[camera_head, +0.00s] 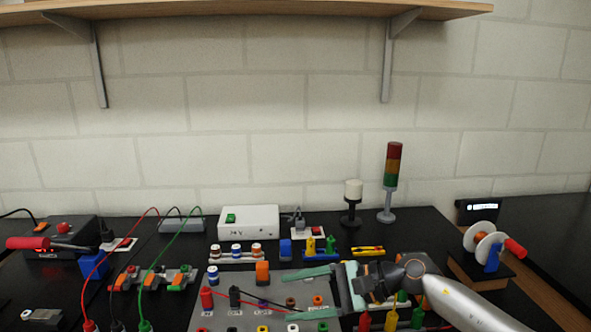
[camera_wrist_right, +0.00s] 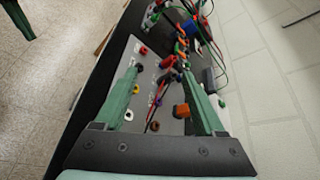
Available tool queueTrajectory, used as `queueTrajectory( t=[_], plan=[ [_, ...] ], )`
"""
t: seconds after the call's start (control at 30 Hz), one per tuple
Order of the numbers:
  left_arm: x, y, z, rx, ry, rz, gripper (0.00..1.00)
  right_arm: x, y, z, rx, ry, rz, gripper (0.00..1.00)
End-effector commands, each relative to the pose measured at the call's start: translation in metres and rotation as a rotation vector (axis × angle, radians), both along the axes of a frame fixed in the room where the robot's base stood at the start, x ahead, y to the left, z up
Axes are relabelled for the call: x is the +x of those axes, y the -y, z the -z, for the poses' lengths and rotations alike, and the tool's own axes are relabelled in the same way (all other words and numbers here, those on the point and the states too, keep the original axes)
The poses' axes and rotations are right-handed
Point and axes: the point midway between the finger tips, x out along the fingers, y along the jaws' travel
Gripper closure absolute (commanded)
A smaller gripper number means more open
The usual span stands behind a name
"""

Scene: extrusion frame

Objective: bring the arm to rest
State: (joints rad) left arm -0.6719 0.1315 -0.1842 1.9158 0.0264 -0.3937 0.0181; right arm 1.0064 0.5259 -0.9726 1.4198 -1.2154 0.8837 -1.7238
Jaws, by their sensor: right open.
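My right arm comes in from the lower right in the head view. Its gripper (camera_head: 283,298) is open, with two green fingers pointing left over the grey panel (camera_head: 262,318). In the right wrist view the open gripper (camera_wrist_right: 160,70) shows the panel between its fingers, with nothing held. An orange block (camera_wrist_right: 181,110) on the panel shows near the inner side of one finger; I cannot tell the gap. A dark and green part at the wrist view's upper left (camera_wrist_right: 18,20) seems to be my left gripper, cut off by the edge. The left arm is outside the head view.
A signal tower (camera_head: 392,180), a white box (camera_head: 248,221) and a spool (camera_head: 487,245) stand behind and to the right. A shelf (camera_head: 250,10) hangs above; the space below it is open.

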Motion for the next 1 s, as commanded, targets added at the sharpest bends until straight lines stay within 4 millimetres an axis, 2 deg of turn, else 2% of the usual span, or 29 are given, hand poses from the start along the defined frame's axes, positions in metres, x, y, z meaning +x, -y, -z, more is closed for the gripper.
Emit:
queueTrajectory(
  t=[0.03,0.1,0.17,0.27,0.37,0.47,0.57,0.67,0.7,0.73,0.8,0.9,1.0],
  plan=[
    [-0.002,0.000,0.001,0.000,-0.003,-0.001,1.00,-0.010,-0.020,-0.009,0.158,-0.101,0.057,0.29],
    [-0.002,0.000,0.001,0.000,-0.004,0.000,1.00,-0.015,-0.035,-0.028,0.373,-0.255,0.149,0.29],
    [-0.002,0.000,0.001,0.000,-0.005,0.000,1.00,-0.016,-0.038,-0.043,0.557,-0.400,0.230,0.29],
    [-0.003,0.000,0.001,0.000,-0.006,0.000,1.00,-0.013,-0.027,-0.060,0.855,-0.667,0.368,0.29],
    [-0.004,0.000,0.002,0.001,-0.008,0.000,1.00,-0.006,0.000,-0.061,1.148,-0.954,0.510,0.29],
    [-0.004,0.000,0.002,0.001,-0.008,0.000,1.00,-0.001,0.038,-0.044,1.435,-1.245,0.659,0.29],
    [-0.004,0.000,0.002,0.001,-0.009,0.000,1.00,-0.005,0.080,-0.009,1.720,-1.532,0.817,0.29],
    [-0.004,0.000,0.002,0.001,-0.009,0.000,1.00,-0.023,0.120,0.039,2.009,-1.796,0.989,0.29],
    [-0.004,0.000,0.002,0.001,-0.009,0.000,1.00,-0.035,0.135,0.060,2.126,-1.891,1.063,0.29],
    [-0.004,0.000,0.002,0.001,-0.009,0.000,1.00,-0.046,0.145,0.076,-2.186,1.935,-1.105,0.29],
    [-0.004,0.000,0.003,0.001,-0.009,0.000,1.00,-0.077,0.165,0.113,-1.999,1.729,-1.042,0.29],
    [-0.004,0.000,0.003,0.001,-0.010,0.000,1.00,-0.124,0.184,0.153,-1.793,1.476,-0.969,0.29],
    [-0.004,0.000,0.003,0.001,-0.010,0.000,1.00,-0.164,0.195,0.178,-1.653,1.284,-0.922,0.29]
  ],
)
